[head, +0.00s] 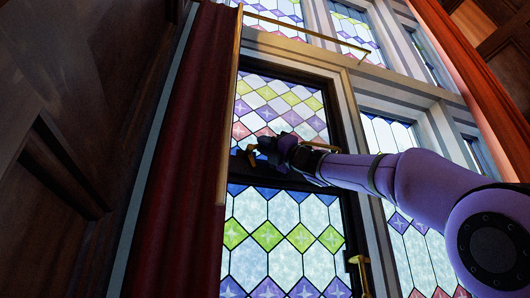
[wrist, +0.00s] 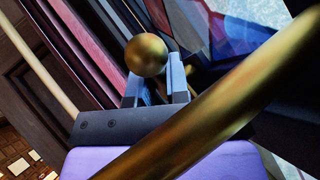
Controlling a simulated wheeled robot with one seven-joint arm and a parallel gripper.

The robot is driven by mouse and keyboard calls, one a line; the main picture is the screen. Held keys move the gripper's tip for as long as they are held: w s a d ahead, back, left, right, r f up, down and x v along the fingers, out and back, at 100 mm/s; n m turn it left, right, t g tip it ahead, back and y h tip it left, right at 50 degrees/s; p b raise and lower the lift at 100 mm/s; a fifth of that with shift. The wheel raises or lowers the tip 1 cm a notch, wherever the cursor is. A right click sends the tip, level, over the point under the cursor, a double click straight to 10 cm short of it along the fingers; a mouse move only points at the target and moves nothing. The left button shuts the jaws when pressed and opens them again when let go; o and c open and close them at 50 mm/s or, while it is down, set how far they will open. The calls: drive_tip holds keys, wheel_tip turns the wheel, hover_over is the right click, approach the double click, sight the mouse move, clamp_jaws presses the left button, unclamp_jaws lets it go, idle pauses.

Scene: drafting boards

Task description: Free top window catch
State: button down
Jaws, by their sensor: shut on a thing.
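My gripper (wrist: 155,80) is shut on a round brass knob (wrist: 146,55), which shows between its fingertips in the wrist view. The knob seems to belong to the top window catch. In the head view my gripper (head: 264,148) is at the dark crossbar between the upper and lower panes of the leaded window. A small brass piece of the catch (head: 252,158) shows at its tip; the rest is hidden by the gripper. A thick brass bar (wrist: 225,95) crosses close in front of the wrist camera. A lower brass catch (head: 358,262) is on the right side of the frame.
A dark red curtain (head: 180,160) hangs close on the left, with a pale wooden edge beside the window. Dark wood panelling (head: 70,90) is at far left. A thin brass rail (head: 300,30) runs above the window. Another curtain (head: 475,80) hangs at right.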

drive_tip(key=c, duration=1.1)
unclamp_jaws()
drive_tip(key=shift+d+f, duration=0.1)
drive_tip(key=v, duration=1)
drive_tip(key=shift+s+d+f, duration=0.15)
drive_tip(key=shift+s+d, duration=0.05)
drive_tip(key=shift+d, duration=0.05)
